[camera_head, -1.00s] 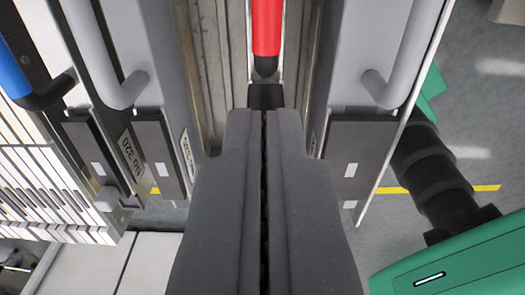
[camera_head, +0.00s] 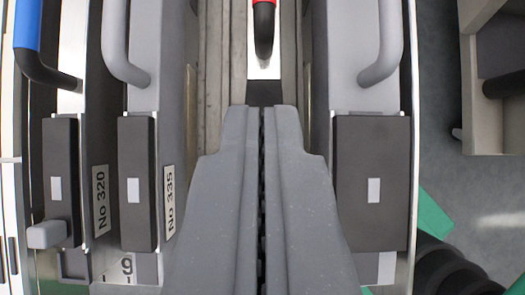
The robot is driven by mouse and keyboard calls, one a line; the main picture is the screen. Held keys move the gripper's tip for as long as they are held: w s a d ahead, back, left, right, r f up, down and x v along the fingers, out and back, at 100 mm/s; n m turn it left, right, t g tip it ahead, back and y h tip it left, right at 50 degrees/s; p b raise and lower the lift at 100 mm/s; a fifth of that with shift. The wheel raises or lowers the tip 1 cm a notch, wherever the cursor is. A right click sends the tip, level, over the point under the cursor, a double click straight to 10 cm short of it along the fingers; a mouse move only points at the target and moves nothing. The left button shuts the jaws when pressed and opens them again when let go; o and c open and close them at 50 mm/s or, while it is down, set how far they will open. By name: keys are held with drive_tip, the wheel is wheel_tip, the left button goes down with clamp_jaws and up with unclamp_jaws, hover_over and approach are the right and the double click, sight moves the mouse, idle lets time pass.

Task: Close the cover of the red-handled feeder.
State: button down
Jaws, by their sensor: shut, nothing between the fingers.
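The red-handled feeder shows by its handle (camera_head: 264,28) at the top middle, red above with a black bent lower end, on a pale metal strip. My gripper (camera_head: 262,108) is shut and empty, its grey fingers side by side. Its tips lie just below the handle's lower end in the picture, over a dark part (camera_head: 264,92) of this feeder. I cannot tell whether they touch it. My fingers hide the lower part of the feeder. I cannot make out its cover.
Left stand a grey-handled feeder (camera_head: 127,52) labelled No 335 and a blue-handled feeder (camera_head: 32,52) labelled No 320. Right is another grey-handled feeder (camera_head: 380,52). All three have dark front blocks. Open floor (camera_head: 440,150) and a beige structure (camera_head: 478,110) lie farther right.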

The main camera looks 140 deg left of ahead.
drive_tip(key=shift+s+a+f+b, duration=0.6)
drive_tip(key=shift+a+f+b, duration=0.1)
drive_tip(key=shift+b, duration=0.75)
drive_tip(key=s+f+b, duration=0.1)
drive_tip(key=b, duration=0.1)
drive_tip(key=a+f+b, duration=0.1)
drive_tip(key=b, duration=0.1)
drive_tip(key=s+a+f+b, duration=0.1)
drive_tip(key=f+b, duration=0.1)
drive_tip(key=shift+s+a, duration=0.15)
drive_tip(key=shift+s, duration=0.2)
drive_tip(key=shift+s+f, duration=0.1)
drive_tip(key=shift+f, duration=0.1)
